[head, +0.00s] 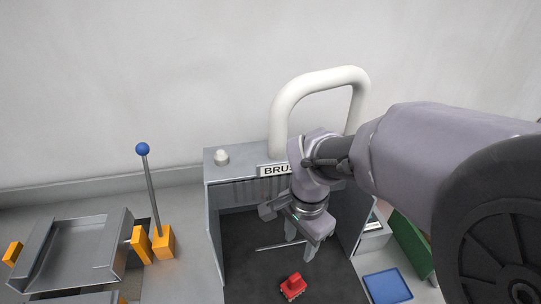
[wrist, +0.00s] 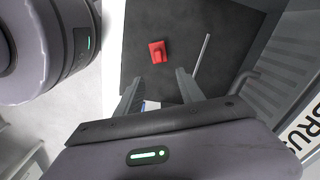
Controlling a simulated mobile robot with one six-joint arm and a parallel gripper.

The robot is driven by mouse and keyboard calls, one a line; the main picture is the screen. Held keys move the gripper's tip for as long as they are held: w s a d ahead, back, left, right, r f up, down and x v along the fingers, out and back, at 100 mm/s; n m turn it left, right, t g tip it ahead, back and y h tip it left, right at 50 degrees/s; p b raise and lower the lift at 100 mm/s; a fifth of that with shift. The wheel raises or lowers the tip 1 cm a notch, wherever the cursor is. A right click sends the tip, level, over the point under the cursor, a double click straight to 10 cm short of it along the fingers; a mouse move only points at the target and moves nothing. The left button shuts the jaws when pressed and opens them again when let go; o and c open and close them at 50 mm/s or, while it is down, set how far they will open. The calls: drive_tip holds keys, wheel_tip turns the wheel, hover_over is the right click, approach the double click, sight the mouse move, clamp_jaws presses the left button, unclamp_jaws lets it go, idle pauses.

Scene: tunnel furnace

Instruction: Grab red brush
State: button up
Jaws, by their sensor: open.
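The red brush (head: 292,287) lies on the dark floor (head: 240,285) of the grey box labelled "BRU…", near its front in the head view. In the wrist view the brush (wrist: 157,52) lies beyond the fingertips, roughly in line with the gap between them. My gripper (head: 301,248) points down over the dark floor, on the far side of the brush in the head view. In the wrist view its two fingers (wrist: 156,82) are apart with nothing between them. The gripper is not touching the brush.
A thin grey rod (head: 280,246) lies near the brush; it also shows in the wrist view (wrist: 202,53). The labelled box (head: 213,205) has side walls and a white pipe (head: 283,100) above. A blue-topped lever (head: 152,190) and metal trays stand left; a blue pad (head: 388,286) lies right.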

sight(295, 277)
drive_tip(key=f+b, duration=0.2)
drive_tip(key=f, duration=0.4)
drive_tip(key=f+b, duration=0.2)
drive_tip(key=f, duration=0.5)
drive_tip(key=shift+s+d+b, duration=0.1)
drive_tip(key=shift+d+b, duration=0.1)
drive_tip(key=shift+b, duration=0.2)
wheel_tip(295, 277, down, 5)
drive_tip(key=shift+a+f+b, duration=0.1)
drive_tip(key=shift+b, duration=1.05)
clamp_jaws()
drive_tip(key=shift+r, duration=0.2)
